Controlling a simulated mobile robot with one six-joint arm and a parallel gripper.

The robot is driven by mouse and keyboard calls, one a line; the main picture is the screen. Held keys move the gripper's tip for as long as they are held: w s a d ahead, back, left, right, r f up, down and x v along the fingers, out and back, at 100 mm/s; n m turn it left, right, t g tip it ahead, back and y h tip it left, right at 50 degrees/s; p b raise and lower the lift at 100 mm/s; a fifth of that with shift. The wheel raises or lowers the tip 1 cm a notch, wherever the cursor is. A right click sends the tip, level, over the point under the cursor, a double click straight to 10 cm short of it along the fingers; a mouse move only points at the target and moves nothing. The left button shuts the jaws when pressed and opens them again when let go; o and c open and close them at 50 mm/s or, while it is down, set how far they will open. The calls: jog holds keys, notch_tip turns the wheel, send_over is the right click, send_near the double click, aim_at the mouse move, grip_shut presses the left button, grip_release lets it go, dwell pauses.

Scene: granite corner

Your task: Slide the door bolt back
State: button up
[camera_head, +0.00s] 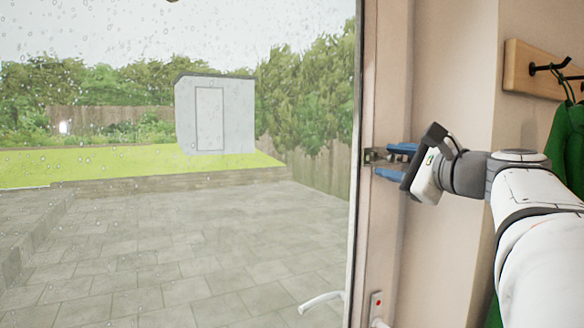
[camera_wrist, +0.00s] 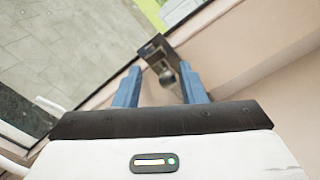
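The door bolt (camera_head: 373,155) is a small dark metal fitting on the edge of the glazed door and its frame. It also shows in the wrist view, as a metal plate (camera_wrist: 154,47) with a rounded knob (camera_wrist: 169,76). My gripper (camera_head: 391,162) is at the bolt, reaching in from the right. In the wrist view its two blue fingers (camera_wrist: 161,88) stand apart. The knob is between them, closer to the right finger; a gap shows on the left side. I cannot tell whether the right finger touches it.
The door's wet glass (camera_head: 200,220) fills the left, with a paved patio and shed beyond. A white lever handle (camera_head: 322,301) is low on the door. A wooden hook rail (camera_head: 530,66) with a green garment (camera_head: 568,150) is on the right wall.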

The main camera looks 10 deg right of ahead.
jog(key=s, duration=0.6)
jog(key=shift+d+r+b, duration=0.3)
jog(key=shift+w+d, duration=0.2)
jog(key=s+a+f+n+g, duration=0.1)
jog(key=a+f+n+g, duration=0.4)
jog(key=f, duration=0.6)
jog(key=a+f+n+g, duration=0.3)
jog(key=a+f, duration=0.5)
jog(key=f, duration=0.3)
jog(key=s+a+f+n+g+h, duration=0.2)
jog(key=s+f+n+g, duration=0.1)
jog(key=s+f+n, duration=0.3)
jog(key=s+a+f+n+g+h+p, duration=0.1)
jog(key=s+a+f+n+g+h, duration=0.1)
jog(key=s+f+n, duration=0.5)
notch_tip(320, 180, down, 7)
jog(key=s+g+h, duration=0.1)
jog(key=s, duration=0.2)
jog(key=shift+a+r+n+g, duration=0.15)
jog(key=shift+a+n+g, duration=0.15)
jog(key=shift+g, duration=0.1)
